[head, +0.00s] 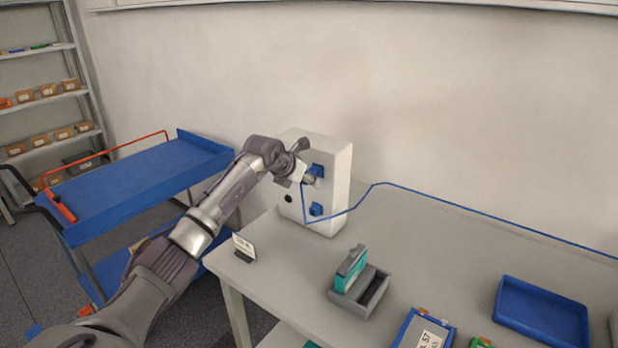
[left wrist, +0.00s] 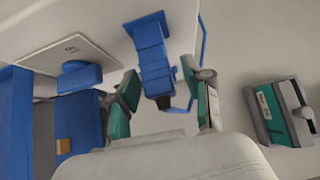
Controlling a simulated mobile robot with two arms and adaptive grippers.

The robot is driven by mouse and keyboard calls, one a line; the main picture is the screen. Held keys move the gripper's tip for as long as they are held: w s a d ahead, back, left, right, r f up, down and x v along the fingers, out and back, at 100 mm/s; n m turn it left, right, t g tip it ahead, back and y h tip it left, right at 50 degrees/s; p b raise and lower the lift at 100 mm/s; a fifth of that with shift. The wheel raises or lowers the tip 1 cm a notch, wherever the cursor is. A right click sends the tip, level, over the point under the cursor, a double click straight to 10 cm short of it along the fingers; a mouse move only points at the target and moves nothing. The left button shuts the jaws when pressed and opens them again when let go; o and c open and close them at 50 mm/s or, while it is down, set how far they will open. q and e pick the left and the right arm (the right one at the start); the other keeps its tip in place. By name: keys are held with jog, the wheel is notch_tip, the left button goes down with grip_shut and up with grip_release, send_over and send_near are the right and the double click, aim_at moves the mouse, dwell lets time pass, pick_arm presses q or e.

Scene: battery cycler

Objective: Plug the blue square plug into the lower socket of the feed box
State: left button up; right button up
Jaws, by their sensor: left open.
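The white feed box (head: 333,185) stands on the table against the wall. Its front carries an upper blue socket (head: 317,170), a lower blue socket (head: 316,209) and a dark round spot. My left gripper (head: 303,175) is in front of the upper part of the box. In the left wrist view its green-padded fingers (left wrist: 164,106) are spread apart. The blue square plug (left wrist: 155,62) shows between and beyond them, its cable running off to the right. Whether the fingers touch it, and whether it sits in a socket, I cannot tell. My right gripper is out of view.
The blue cable (head: 450,200) hangs down before the box and runs right across the table (head: 430,255). A grey holder with a teal part (head: 352,275), a blue tray (head: 540,312) and a small card (head: 243,247) are there. A blue trolley (head: 140,180) stands left.

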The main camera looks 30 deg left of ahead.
pick_arm(q)
jog(key=shift+c, duration=0.2)
jog(key=c, duration=0.8)
jog(key=shift+s, duration=0.1)
jog(key=shift+s+f, duration=0.1)
jog(key=shift+s+a, duration=0.15)
jog(key=shift+s, duration=1.2)
jog(key=shift+s+a, duration=0.1)
jog(key=shift+s, duration=1.2)
